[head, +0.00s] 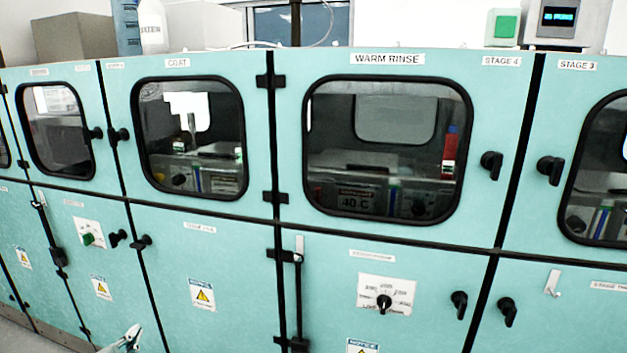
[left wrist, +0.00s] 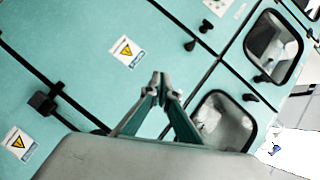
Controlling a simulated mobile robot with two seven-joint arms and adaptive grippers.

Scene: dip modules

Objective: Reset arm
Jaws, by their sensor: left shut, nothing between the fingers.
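My left gripper (head: 131,338) shows at the bottom edge of the head view, low in front of the teal cabinets. In the left wrist view its two fingers (left wrist: 160,82) come together at the tips, shut with nothing between them. The fingertips appear apart from the cabinet front. My right gripper is in neither view.
A row of teal cabinets (head: 240,290) spans the view, with windowed upper doors such as the warm rinse door (head: 391,72). Black handles (head: 491,165) and a dial (head: 384,303) stick out. A white bottle (head: 152,27) stands on top.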

